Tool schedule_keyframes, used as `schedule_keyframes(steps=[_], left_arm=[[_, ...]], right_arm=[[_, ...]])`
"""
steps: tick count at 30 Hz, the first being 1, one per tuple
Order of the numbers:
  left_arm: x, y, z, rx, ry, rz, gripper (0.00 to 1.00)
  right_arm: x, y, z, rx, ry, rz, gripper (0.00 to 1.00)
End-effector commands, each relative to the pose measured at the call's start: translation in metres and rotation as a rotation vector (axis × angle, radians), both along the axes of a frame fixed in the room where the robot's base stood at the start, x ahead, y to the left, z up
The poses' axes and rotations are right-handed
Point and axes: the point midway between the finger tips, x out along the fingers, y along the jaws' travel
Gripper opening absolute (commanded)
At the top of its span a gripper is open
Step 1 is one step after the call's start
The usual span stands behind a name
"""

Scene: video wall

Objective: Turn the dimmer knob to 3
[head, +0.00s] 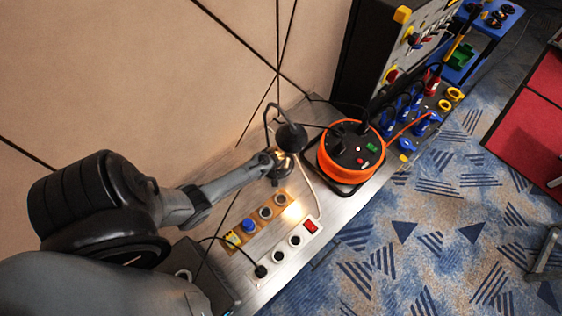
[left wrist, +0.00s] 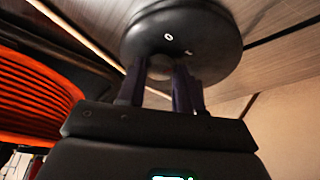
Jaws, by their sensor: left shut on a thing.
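A black round disc (left wrist: 205,30) with small white marks, one of them a 0, fills the top of the left wrist view. A small rounded knob (left wrist: 160,67) stands out from its face. My left gripper (left wrist: 158,82) has its two dark fingers on either side of this knob and is shut on it. In the head view my left gripper (head: 272,160) is at a black lamp-like fixture (head: 291,138) with a curved stem, and it hides the knob. I cannot read where the knob points. My right gripper is in neither view.
A power strip (head: 278,256) with a red switch and a wooden board (head: 236,226) with a blue button (head: 249,225) lie in front of the gripper. An orange cable reel (head: 346,160) stands close on the right. Cables cross nearby.

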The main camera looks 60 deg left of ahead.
Motion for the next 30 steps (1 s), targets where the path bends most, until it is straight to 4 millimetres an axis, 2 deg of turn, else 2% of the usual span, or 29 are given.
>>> schedule_keyframes(steps=[6,14,23,30], left_arm=[[-0.002,0.003,0.002,0.002,0.002,-0.205,0.04],[-0.002,0.006,0.0,0.002,0.002,-0.453,0.04],[-0.003,0.009,-0.002,0.002,0.002,-0.737,0.04],[-0.003,0.011,-0.003,0.003,0.003,-0.956,0.04]], right_arm=[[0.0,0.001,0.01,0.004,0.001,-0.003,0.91],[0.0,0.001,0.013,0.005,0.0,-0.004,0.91],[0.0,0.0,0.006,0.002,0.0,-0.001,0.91],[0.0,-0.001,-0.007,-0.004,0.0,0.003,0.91]])
